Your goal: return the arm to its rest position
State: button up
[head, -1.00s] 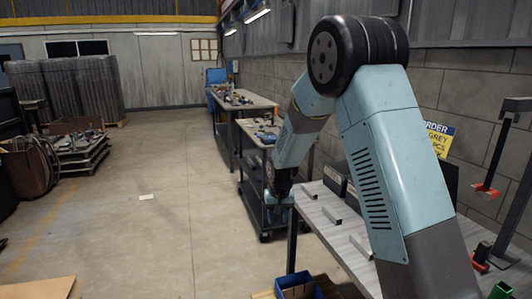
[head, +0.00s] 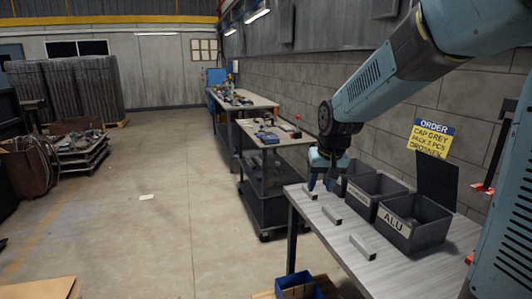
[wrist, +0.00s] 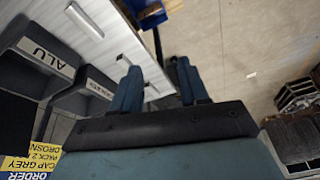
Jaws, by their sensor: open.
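My arm reaches in from the upper right in the head view. My gripper (head: 322,188) points down over the far end of the workbench (head: 345,262), beside the farthest bin. In the wrist view the two blue fingers of my gripper (wrist: 155,66) stand apart. Whether the fingertips clear the bench top is hard to tell.
A bin marked ALU (head: 413,222) and another labelled bin (head: 373,192) stand on the bench, with several grey bars (head: 362,247) in front. A yellow and blue order sign (head: 432,136) is on the wall. A dark cart (head: 268,190) stands beyond. Open floor lies left.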

jog(key=s+d+r, duration=0.2)
jog(key=s, duration=0.5)
jog(key=s+d+r+t, duration=0.1)
jog(key=s+d+r, duration=0.2)
jog(key=s, duration=0.5)
jog(key=s+d+r+t, duration=0.1)
jog(key=s+d+r, duration=0.1)
jog(key=s, duration=0.6)
jog(key=shift+s+d+r+m+h, duration=0.3)
jog(key=shift+d+h, duration=0.1)
jog(key=shift+d, duration=0.3)
